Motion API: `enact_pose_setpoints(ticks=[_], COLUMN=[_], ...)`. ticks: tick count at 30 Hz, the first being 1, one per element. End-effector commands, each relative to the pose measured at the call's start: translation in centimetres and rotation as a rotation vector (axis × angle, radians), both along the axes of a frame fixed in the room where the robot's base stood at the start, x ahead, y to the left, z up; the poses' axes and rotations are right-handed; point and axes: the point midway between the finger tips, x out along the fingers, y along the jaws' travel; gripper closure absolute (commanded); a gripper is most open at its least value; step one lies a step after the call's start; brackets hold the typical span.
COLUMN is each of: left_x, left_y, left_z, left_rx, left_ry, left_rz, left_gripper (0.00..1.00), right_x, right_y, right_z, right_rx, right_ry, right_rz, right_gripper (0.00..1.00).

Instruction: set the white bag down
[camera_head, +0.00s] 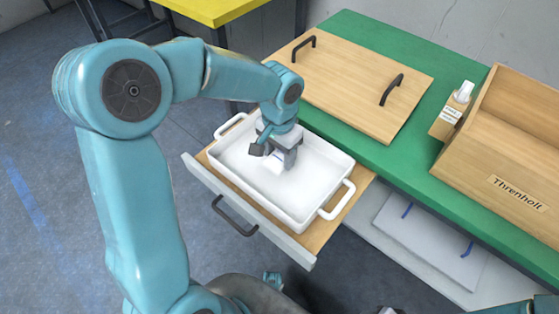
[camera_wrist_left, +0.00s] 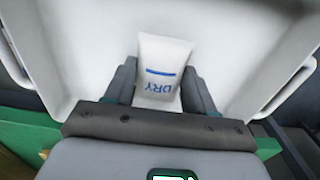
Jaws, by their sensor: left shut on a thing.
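The white bag (camera_wrist_left: 162,65), marked "DRY" with a blue line, is between the fingers of my left gripper (camera_wrist_left: 163,88), which is shut on it. In the head view my left gripper (camera_head: 280,157) points down inside a white tray (camera_head: 327,172) with two handles, and the bag (camera_head: 273,166) shows just below the fingers. I cannot tell whether the bag touches the tray floor. The tray stands in an open drawer (camera_head: 361,186). My right gripper is not clearly in view.
The tray is otherwise empty.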

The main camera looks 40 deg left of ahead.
Motion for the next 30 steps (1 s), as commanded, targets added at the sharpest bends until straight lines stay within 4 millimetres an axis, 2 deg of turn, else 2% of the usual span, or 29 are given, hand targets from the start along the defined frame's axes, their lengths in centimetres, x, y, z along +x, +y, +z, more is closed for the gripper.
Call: enact_pose_setpoints(ticks=[1, 4, 16, 17, 19, 27, 30], left_x=[0.0, 0.0, 0.0, 0.0, 0.0, 0.0, 0.1], left_y=[0.0, 0.0, 0.0, 0.0, 0.0, 0.0, 0.0], left_z=[-1.3, -2.2, -2.8, -2.7, -2.6, -2.6, -1.9], left_rx=[0.0, -0.001, 0.0, 0.0, 0.0, 0.0, 0.0], left_ry=[0.002, 0.001, -0.001, -0.001, -0.001, -0.001, -0.002], left_rz=[0.001, 0.001, 0.001, 0.001, 0.001, 0.001, 0.001], left_gripper=[0.76, 0.76, 0.76, 0.42, 0.2, 0.2, 0.2], right_x=[0.0, 0.0, 0.0, 0.0, 0.0, 0.0, 0.0], right_y=[0.0, 0.0, 0.0, 0.0, 0.0, 0.0, 0.0], right_z=[-0.6, -0.8, -1.1, -1.0, -0.9, -0.9, -0.4], right_rx=[0.0, 0.0, 0.0, 0.0, 0.0, 0.0, 0.0], right_ry=[0.0, 0.0, 0.0, 0.0, 0.0, 0.0, 0.0], right_rz=[0.0, 0.0, 0.0, 0.0, 0.0, 0.0, 0.0], right_gripper=[0.66, 0.66, 0.66, 0.66, 0.66, 0.66, 0.66])
